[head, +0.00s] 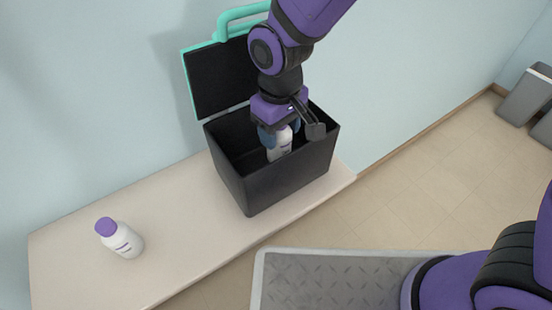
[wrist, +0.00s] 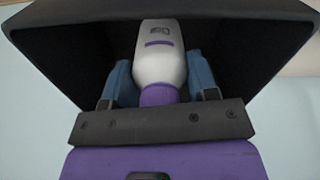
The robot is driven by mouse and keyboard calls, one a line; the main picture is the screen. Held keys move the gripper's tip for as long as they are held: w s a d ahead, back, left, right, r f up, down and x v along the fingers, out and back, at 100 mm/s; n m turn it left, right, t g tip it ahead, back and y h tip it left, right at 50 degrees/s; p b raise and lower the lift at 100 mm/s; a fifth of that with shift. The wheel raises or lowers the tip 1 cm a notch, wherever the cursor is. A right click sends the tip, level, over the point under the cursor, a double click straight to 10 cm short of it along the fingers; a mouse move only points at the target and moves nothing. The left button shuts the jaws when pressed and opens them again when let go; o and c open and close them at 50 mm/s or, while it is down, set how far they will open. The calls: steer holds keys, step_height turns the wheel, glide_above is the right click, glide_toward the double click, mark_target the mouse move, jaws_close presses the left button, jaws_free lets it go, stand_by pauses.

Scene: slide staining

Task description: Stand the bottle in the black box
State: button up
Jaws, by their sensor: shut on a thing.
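The black box (head: 262,187) stands on the bench with its teal-handled lid (head: 216,80) open against the wall. My gripper (head: 279,137) reaches down into the box, shut on a white bottle (head: 281,147). In the wrist view the bottle (wrist: 160,55) sits between my blue fingers (wrist: 160,80), its purple cap towards the gripper and its base pointing into the box. The bottle looks roughly upright. Whether its base touches the box floor is hidden.
A second white bottle with a purple cap (head: 122,238) stands on the pale bench (head: 185,225), left of the box. The bench between them is clear. A grey ridged platform (head: 320,285) lies in front, beside my base.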

mark_target(279, 155)
steer(key=shift+f, duration=3.7)
steer(key=shift+f, duration=0.15)
steer(key=o, duration=1)
step_height(279, 155, up, 12)
steer(key=shift+r, duration=0.2)
steer(key=shift+d, duration=0.1)
